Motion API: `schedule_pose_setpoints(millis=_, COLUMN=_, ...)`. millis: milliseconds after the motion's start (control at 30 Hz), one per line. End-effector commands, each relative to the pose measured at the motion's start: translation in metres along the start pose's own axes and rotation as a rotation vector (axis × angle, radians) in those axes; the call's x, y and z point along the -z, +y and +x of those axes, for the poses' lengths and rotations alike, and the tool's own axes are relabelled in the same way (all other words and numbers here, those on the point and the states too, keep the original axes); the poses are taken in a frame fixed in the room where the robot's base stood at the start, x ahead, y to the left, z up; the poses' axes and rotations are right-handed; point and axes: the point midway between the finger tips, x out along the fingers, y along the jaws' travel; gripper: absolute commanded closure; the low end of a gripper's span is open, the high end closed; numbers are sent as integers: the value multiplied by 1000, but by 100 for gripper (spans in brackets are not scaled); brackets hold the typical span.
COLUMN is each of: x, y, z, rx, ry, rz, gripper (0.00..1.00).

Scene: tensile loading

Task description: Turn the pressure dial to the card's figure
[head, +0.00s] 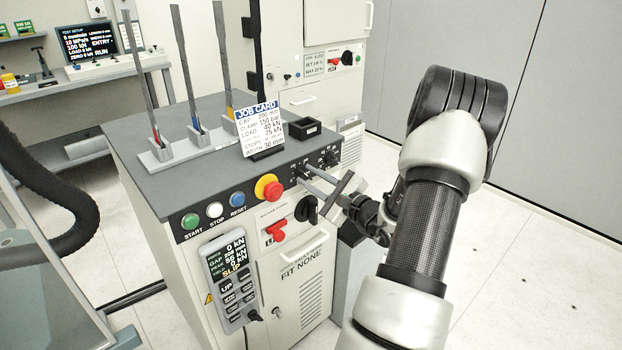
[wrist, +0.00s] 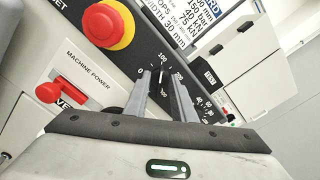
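The job card (head: 260,130) stands on the cabinet top and reads CLAMP 150 bar. It also shows cut off in the wrist view (wrist: 205,22). The pressure dial (wrist: 163,73) is a dark dial on the black panel strip, with 0 and 100 marks legible. My gripper (head: 305,175) is at this panel, with its fingers pointing at the dial. In the wrist view the two fingers (wrist: 161,76) stand apart on either side of the dial's middle. The fingers hide part of the dial; its exact setting and finger contact cannot be told.
A second dial (wrist: 207,108) sits just right of the fingers. The red emergency button (head: 269,188) and red power switch (head: 276,231) are close by. A black box (head: 305,128) stands on the cabinet top. Open floor lies to the right.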

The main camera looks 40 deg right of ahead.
Motion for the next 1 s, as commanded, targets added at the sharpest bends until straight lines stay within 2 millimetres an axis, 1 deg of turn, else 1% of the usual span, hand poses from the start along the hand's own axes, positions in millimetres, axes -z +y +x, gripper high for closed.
schedule_pose_setpoints(millis=33, x=0, y=0, z=0, rx=0, ry=0, rz=0, gripper=77)
schedule_pose_setpoints(millis=67, x=0, y=0, z=0, rx=0, ry=0, rz=0, gripper=80)
schedule_pose_setpoints(millis=100, x=0, y=0, z=0, rx=0, ry=0, rz=0, gripper=87)
schedule_pose_setpoints(millis=167, x=0, y=0, z=0, rx=0, ry=0, rz=0, gripper=97)
schedule_pose_setpoints(millis=200, x=0, y=0, z=0, rx=0, ry=0, rz=0, gripper=100)
schedule_pose_setpoints(millis=567, x=-1, y=0, z=0, rx=0, ry=-1, rz=29, gripper=100)
schedule_pose_setpoints(millis=767, x=-1, y=-1, z=0, rx=0, ry=-1, rz=130, gripper=100)
schedule_pose_setpoints(millis=1000, x=-2, y=-2, z=-1, rx=-1, ry=0, rz=319, gripper=100)
